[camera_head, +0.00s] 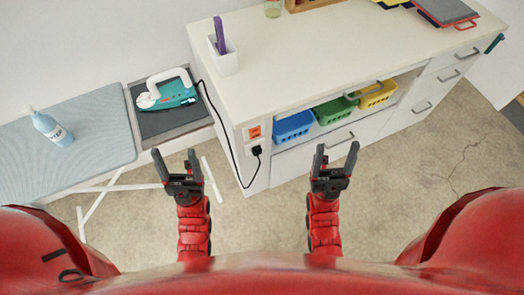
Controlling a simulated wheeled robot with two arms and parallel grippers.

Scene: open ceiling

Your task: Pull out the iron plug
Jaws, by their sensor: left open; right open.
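The black iron plug (257,151) sits in the lower part of an orange-and-white wall outlet (254,132) on the left end of the white cabinet. A black cord runs from it up to the teal and white iron (168,92), which rests on a dark pad at the right end of the ironing board. My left gripper (177,158) is open and empty, left of the plug and below the iron in the picture. My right gripper (337,155) is open and empty, right of the plug, in front of the cabinet. Neither gripper touches the plug or cord.
The ironing board (90,130) stands at the left with a blue spray bottle (52,129) on it. The white cabinet (300,60) holds a pen cup (223,58) on top and blue (293,127), green (335,110) and yellow (377,95) baskets on its shelf. Floor in front is clear.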

